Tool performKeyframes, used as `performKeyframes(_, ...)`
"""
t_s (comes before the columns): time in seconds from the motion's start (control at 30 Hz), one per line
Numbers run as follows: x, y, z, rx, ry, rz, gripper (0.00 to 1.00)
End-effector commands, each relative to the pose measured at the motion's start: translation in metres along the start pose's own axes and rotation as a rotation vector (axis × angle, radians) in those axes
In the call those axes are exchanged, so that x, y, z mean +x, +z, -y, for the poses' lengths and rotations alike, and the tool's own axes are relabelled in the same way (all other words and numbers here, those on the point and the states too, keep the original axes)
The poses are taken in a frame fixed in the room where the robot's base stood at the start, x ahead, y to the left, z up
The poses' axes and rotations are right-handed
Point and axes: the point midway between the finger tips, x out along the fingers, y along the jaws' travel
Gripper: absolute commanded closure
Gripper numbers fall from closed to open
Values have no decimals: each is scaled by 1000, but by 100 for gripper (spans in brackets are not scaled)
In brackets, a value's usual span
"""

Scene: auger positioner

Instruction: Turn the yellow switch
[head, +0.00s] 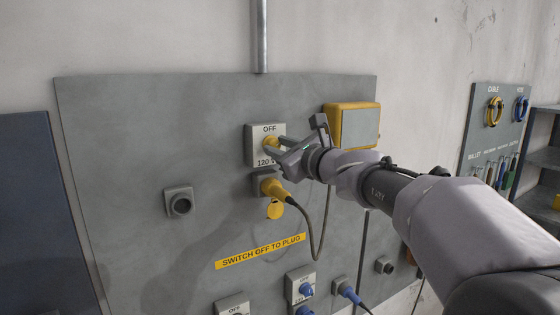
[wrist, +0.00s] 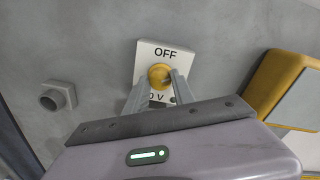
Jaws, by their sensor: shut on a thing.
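The yellow switch (head: 270,143) is a round knob on a light grey plate (head: 253,152) marked OFF above and 120 V below. In the wrist view the yellow switch (wrist: 159,74) shows under the word OFF. My gripper (head: 273,146) reaches in from the right, with its fingers at the knob. In the wrist view my gripper (wrist: 159,83) has one finger on each side of the knob's lower part and is shut on it. The fingers hide part of the plate's lower lettering.
A yellow plug (head: 272,187) with a dark cable sits just below the switch. A yellow-framed box (head: 352,127) is to the right. A grey round socket (head: 179,203) is to the left. Blue plugs (head: 306,289) are lower down. The panel's left part is mostly bare.

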Motion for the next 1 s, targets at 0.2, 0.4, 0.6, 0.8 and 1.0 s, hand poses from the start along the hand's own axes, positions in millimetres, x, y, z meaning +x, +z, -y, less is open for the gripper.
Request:
performKeyframes(0.2, 0, -4, -2, -202, -2, -5, 100)
performKeyframes(0.4, 0, -3, -2, -392, -3, -11, 100)
performKeyframes(0.6, 0, -3, -3, -578, -4, -18, 100)
performKeyframes(0.8, 0, -3, -3, -740, -5, -24, 100)
performKeyframes(1.0, 0, -2, -3, -867, -5, -28, 100)
